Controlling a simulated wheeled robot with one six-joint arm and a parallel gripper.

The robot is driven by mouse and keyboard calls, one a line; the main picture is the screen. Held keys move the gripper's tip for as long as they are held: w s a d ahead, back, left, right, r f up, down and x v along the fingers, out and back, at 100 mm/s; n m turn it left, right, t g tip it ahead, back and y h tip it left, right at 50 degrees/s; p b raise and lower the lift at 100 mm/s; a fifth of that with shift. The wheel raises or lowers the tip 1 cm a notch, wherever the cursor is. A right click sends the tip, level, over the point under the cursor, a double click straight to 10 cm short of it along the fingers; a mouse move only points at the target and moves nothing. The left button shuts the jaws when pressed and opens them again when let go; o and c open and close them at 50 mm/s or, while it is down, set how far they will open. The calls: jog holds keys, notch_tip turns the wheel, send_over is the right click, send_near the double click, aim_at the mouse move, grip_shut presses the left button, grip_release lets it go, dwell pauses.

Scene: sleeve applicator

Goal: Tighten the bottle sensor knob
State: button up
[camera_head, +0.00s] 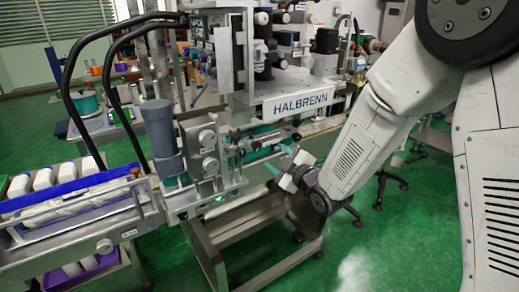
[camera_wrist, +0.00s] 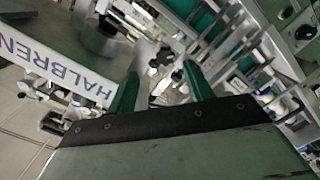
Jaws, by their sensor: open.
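My gripper (camera_head: 276,161) is in the middle of the head view, at the front of the machine below the HALBRENN sign. In the wrist view its two green fingers (camera_wrist: 161,72) are spread apart with nothing held between them. A small black knob-like part (camera_wrist: 163,57) on a metal bracket shows just beyond the gap between the fingertips. I cannot tell for sure that it is the bottle sensor knob, nor how far it is from the fingertips. In the head view the knob cannot be made out clearly among the rods and clamps near the conveyor.
The HALBRENN sign (camera_head: 300,104) overhangs the machine above my gripper, and it shows at left in the wrist view (camera_wrist: 58,65). A grey motor (camera_head: 163,138) and two round dials stand left of my gripper.

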aim_at(258, 147)
jog(key=shift+n+y, duration=0.3)
jog(key=shift+y, duration=0.1)
jog(key=x, duration=0.8)
jog(key=shift+s+a+f, duration=0.15)
jog(key=shift+a, duration=0.35)
jog(key=c, duration=1)
